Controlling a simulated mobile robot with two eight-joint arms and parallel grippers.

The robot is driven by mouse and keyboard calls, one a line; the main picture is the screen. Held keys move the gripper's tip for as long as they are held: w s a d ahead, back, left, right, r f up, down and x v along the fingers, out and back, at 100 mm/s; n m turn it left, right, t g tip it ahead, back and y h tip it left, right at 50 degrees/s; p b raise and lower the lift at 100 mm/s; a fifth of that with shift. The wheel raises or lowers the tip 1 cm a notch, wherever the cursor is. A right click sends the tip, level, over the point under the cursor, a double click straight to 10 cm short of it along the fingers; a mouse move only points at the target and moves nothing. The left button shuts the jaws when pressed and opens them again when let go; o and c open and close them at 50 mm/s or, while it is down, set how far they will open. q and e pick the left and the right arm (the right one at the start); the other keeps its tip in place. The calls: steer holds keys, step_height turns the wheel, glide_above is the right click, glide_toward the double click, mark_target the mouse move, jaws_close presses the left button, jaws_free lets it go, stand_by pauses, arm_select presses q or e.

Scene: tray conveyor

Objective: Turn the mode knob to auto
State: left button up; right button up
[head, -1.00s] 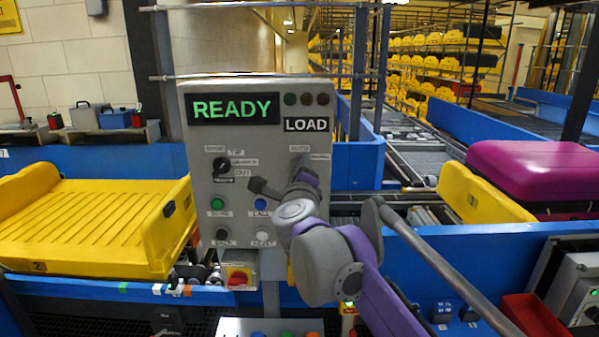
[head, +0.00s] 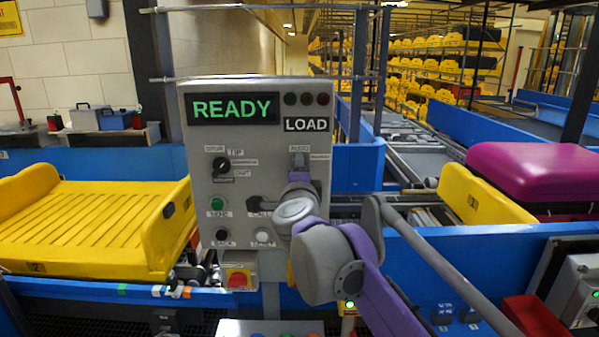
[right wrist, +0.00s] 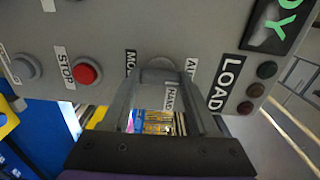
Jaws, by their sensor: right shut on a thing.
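The grey control panel (head: 262,142) stands upright in the middle of the head view, with a lit green READY display (head: 234,108). The mode knob (right wrist: 159,65) shows as a grey round part between the fingers in the right wrist view, partly covered by them. MODE, AUTO and HAND labels surround it. My right gripper (head: 299,159) reaches the panel's right side, just under the AUTO label (head: 300,148). In the right wrist view its two grey fingers (right wrist: 163,85) are shut on the knob. Which label the knob points to is hidden. My left gripper is not in view.
A black selector knob (head: 221,165) is on the panel's left side, with several push buttons below. A red STOP button (right wrist: 87,74) is near the fingers. A yellow tray (head: 95,225) lies left; a magenta suitcase (head: 535,172) lies right. A red-yellow switch (head: 238,279) hangs below.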

steer(key=o, duration=1.4)
steer(key=s+b, duration=0.1)
steer(key=s, duration=1)
steer(key=shift+w, duration=0.1)
